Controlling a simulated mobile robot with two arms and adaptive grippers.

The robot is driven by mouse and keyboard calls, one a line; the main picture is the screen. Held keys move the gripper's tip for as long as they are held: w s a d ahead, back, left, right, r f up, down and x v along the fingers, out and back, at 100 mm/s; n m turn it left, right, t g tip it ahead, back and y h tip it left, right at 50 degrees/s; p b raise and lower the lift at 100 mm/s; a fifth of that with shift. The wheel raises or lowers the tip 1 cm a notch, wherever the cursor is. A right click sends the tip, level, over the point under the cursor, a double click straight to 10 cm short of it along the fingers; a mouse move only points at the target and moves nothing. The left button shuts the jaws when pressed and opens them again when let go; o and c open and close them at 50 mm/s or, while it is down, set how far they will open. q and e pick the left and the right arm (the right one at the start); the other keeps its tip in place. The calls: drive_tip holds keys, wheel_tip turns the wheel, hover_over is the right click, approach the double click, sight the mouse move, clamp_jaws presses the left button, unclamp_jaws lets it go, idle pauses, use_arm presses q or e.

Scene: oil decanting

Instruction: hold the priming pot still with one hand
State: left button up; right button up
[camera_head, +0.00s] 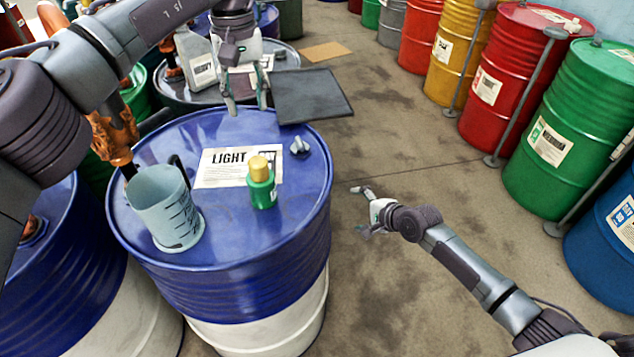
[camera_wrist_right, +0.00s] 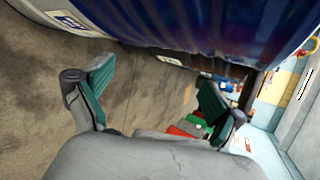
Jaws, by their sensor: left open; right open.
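A pale blue-grey jug (camera_head: 165,205) with dark measuring marks and a black handle stands upright at the left of the blue drum's lid (camera_head: 225,235); it looks like the priming pot. A small green bottle (camera_head: 262,190) with a yellow cap stands upright to its right. My left gripper (camera_head: 247,100) is open, fingers downward, near the drum's far rim, apart from jug and bottle. My right gripper (camera_head: 362,208) is open and empty, right of the drum with floor behind it. In the right wrist view the open right fingers (camera_wrist_right: 145,90) show with the blue drum (camera_wrist_right: 200,22) beyond.
A "LIGHT" label (camera_head: 222,168) and a small grey fitting (camera_head: 299,146) are on the lid. An orange pump (camera_head: 112,140) stands left of the jug. A dark flat plate (camera_head: 310,97) is beside my left gripper. Coloured drums (camera_head: 552,140) line the right; the floor (camera_head: 400,130) between is clear.

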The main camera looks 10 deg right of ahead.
drive_tip(key=a+r+m+y, duration=0.2)
drive_tip(key=a+r, duration=0.1)
drive_tip(key=r, duration=0.4)
drive_tip(key=a+r+m+y, duration=0.1)
drive_tip(key=a+r, duration=0.1)
drive_tip(key=r, duration=0.6)
drive_tip(key=m+g+y, duration=0.3)
drive_tip(key=m+y, duration=0.1)
approach(263, 187)
drive_tip(key=d, duration=0.1)
drive_tip(key=w+d+f, duration=0.1)
drive_tip(key=d, duration=0.1)
drive_tip(key=shift+w+d+f, duration=0.15)
drive_tip(key=shift+w+f, duration=0.15)
drive_tip(key=shift+f, duration=0.1)
drive_tip(key=shift+s+a+m, duration=0.1)
drive_tip(key=shift+a+m, duration=0.2)
drive_tip(key=shift+m, duration=0.1)
drive_tip(key=shift+a+f, duration=0.1)
drive_tip(key=shift+a, duration=0.2)
drive_tip(key=x, duration=1.3)
drive_tip(key=shift+d+f, duration=0.1)
drive_tip(key=shift+f, duration=0.05)
drive_tip(key=shift+c, duration=0.2)
drive_tip(key=c, duration=1.5)
